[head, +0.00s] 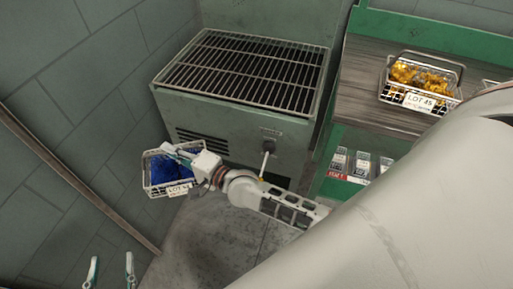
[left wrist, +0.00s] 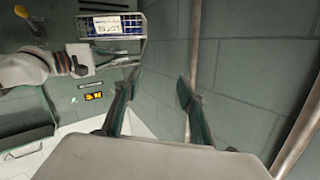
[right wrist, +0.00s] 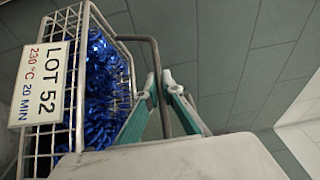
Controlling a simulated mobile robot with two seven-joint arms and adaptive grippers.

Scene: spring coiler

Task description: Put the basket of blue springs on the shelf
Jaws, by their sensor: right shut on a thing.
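The wire basket of blue springs (head: 168,187) hangs in the air left of the grey-green machine. It shows large in the right wrist view (right wrist: 60,135) with its LOT 52 label (right wrist: 45,72), and in the left wrist view (left wrist: 112,45). My right gripper (head: 178,150) is shut on the basket's handle bar (right wrist: 158,62); its fingers show in the right wrist view (right wrist: 159,85). My left gripper (head: 110,272) is open and empty at the bottom left, apart from the basket. The wooden shelf (head: 360,95) is in the green unit at the right.
The machine has a grated top (head: 245,70), which is empty. A basket of yellow springs (head: 425,85), LOT 45, stands on the wooden shelf. Several small labelled items (head: 360,165) sit below it. A wall rail (head: 75,175) runs along the left.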

